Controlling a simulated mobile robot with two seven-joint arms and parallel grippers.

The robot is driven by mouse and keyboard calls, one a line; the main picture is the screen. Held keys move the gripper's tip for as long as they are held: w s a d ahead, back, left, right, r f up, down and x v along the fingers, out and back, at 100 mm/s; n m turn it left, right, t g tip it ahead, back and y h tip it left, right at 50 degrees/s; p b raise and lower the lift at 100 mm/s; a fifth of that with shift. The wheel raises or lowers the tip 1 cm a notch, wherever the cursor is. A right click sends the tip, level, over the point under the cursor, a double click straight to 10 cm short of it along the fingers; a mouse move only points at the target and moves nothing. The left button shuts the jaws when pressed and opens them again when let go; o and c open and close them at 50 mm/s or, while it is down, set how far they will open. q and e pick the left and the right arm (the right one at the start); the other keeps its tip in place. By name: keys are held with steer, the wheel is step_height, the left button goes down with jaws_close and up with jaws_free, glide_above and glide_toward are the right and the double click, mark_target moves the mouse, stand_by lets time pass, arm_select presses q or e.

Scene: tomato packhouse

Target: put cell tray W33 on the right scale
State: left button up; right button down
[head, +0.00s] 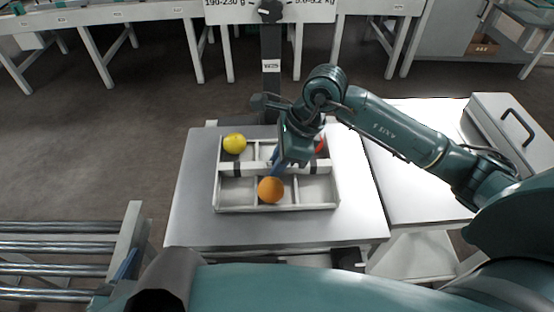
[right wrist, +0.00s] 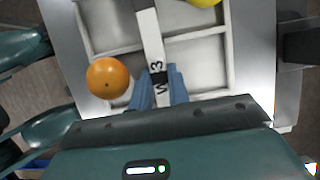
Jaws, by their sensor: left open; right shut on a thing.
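Cell tray W33 (head: 217,190) is a pale divided tray with a central handle bar, on or just above a grey plate (head: 190,215). I cannot tell which. My right gripper (head: 279,164) is shut on the tray's handle bar. In the right wrist view its blue fingers (right wrist: 158,88) straddle the bar (right wrist: 151,42), partly covering the label. A yellow fruit (head: 234,143), an orange fruit (head: 270,190) and a partly hidden red fruit (head: 320,146) sit in the cells. Of my left gripper, only a blue finger (head: 125,265) shows at the lower left, apart from the tray.
A dark post (head: 271,45) with a label and a display stands behind the plate. A pale table (head: 408,190) with a handled grey case (head: 510,125) stands on the right. A roller conveyor (head: 55,247) is at the lower left. White benches line the back.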

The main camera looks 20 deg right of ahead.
steer(key=shift+f+b, duration=0.25)
steer(key=shift+b, duration=0.05)
stand_by(0.7)
steer(key=c, duration=1.3)
jaws_free()
steer(key=shift+c, duration=1.4)
steer(key=shift+r, duration=0.1)
steer(key=shift+r+p, duration=2.3)
steer(key=shift+r, duration=1.15)
